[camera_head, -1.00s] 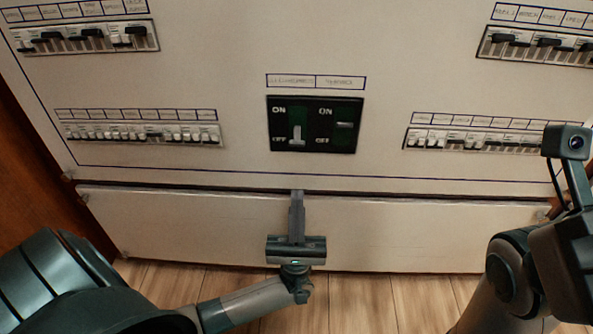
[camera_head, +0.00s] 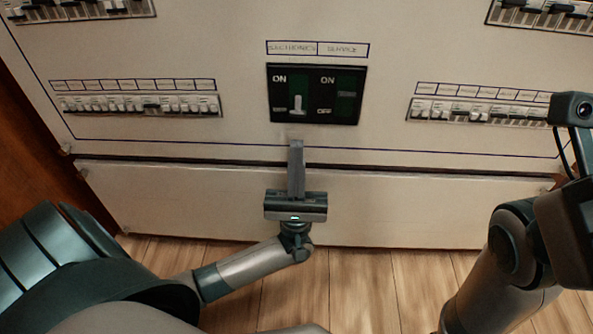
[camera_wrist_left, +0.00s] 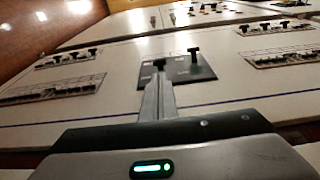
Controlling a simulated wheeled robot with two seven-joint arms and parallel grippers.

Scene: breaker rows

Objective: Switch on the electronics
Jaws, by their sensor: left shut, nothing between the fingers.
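A black switch plate (camera_head: 316,95) with two levers and ON above OFF marks is on the light panel. The left lever (camera_head: 297,106) sits low, level with OFF; the right lever (camera_head: 346,94) sits higher. The labels above them are blurred; the left one seems to read electronics. My left gripper (camera_head: 296,146) is shut and empty, its fingers pointing up just below the plate, under the left lever. In the left wrist view, the fingertips (camera_wrist_left: 157,76) appear just below the left lever (camera_wrist_left: 159,64); contact cannot be told. My right gripper's fingers are outside the view.
Small breaker rows flank the plate at left (camera_head: 140,105) and right (camera_head: 470,112), with more rows above. A plain lower panel (camera_head: 180,200) is behind my left gripper. My right arm is at the right edge. Wooden floor shows below.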

